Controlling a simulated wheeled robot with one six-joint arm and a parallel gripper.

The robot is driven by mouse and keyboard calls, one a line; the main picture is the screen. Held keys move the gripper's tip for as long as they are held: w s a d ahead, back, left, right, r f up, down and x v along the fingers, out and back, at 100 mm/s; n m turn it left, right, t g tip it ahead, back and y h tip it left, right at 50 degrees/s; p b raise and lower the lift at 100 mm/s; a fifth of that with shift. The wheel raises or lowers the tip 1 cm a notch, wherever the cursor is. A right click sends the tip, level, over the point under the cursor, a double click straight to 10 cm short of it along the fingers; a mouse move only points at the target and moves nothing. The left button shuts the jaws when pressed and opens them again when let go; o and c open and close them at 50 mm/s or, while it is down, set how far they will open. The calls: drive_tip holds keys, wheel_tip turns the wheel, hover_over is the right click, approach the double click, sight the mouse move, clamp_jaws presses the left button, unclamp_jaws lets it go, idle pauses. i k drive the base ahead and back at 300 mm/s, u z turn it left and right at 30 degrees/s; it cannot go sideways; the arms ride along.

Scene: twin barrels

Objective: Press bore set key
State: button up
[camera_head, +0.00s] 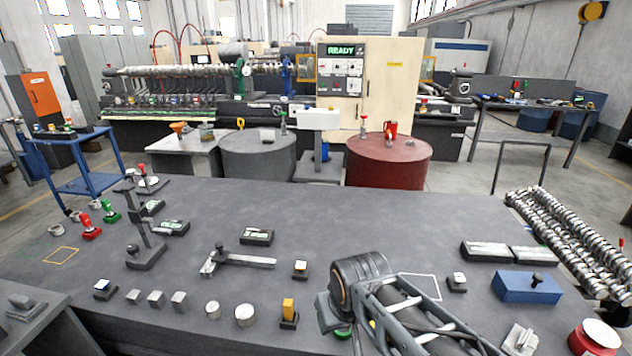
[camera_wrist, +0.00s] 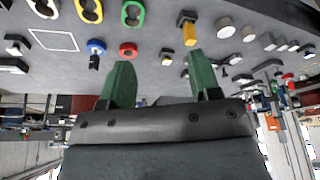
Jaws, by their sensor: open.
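I cannot tell for sure which part is the bore set key. Small black blocks with pale tops stand on the dark bench, one at the middle (camera_head: 300,270), one at the right (camera_head: 457,282) and one at the left (camera_head: 105,289). A yellow upright block on a black base (camera_head: 289,312) stands near the front; it also shows in the wrist view (camera_wrist: 189,33). My gripper (camera_wrist: 158,62) is open and empty, its two green fingers apart above the bench. In the head view my arm hides the fingertips.
A caliper-like tool (camera_head: 240,260), metal pieces (camera_head: 155,298) and a blue block (camera_head: 527,287) are on the bench (camera_head: 360,215). A panel reading READY (camera_head: 341,50) stands behind, near a red barrel (camera_head: 388,165).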

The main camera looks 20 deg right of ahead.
sight(460, 278)
drive_tip(key=z, duration=1.65)
